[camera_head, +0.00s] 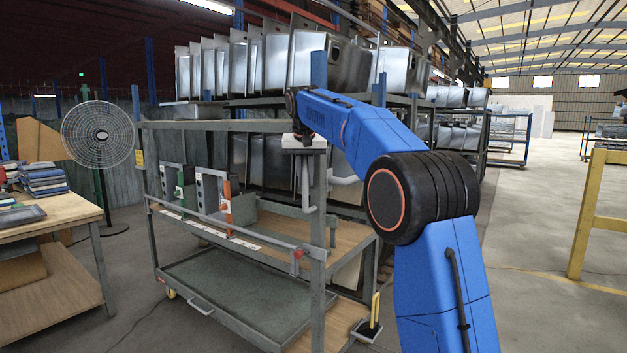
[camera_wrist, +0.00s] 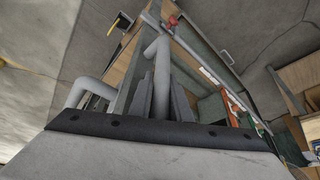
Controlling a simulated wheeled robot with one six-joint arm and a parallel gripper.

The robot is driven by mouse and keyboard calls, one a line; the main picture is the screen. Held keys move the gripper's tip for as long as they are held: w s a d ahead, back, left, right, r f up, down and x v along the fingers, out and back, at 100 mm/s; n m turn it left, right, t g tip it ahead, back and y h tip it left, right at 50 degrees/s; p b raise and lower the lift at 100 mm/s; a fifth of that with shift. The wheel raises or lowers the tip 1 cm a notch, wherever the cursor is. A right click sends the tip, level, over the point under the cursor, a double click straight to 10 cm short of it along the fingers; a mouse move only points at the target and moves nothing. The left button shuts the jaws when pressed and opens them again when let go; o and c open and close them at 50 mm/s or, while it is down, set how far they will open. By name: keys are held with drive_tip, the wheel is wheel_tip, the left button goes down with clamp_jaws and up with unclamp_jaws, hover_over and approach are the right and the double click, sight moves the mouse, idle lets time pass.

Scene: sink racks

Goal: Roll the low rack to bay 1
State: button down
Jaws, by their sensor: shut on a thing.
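The low rack (camera_head: 318,240) is a grey metal frame on castors, with wooden and green-covered shelves, in the middle of the head view. A bent grey pipe handle (camera_head: 306,192) stands at its near right end. My gripper (camera_head: 305,168) reaches down to this handle from above. In the wrist view the rack's handle (camera_wrist: 162,68) runs between the two dark fingers of my gripper (camera_wrist: 164,98), which are shut on it. A second bent pipe (camera_wrist: 78,92) shows at the left there, free of the fingers. I cannot make out a bay 1 marking.
Tall racks of steel sinks (camera_head: 310,60) stand close behind the low rack. A wooden table (camera_head: 60,215) with stacked items and a fan (camera_head: 98,135) are at the left. A yellow rail post (camera_head: 588,215) stands at the right. The concrete floor (camera_head: 530,240) between my arm and it is clear.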

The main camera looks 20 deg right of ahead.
drive_tip(key=shift+w+a, duration=0.65)
drive_tip(key=shift+w, duration=0.15)
drive_tip(key=shift+r, duration=0.1)
drive_tip(key=c, duration=1.6)
unclamp_jaws()
drive_tip(key=shift+w+a, duration=0.1)
drive_tip(key=shift+a, duration=0.05)
drive_tip(key=shift+c, duration=0.2)
drive_tip(key=v, duration=1.7)
drive_tip(key=shift+r, duration=0.15)
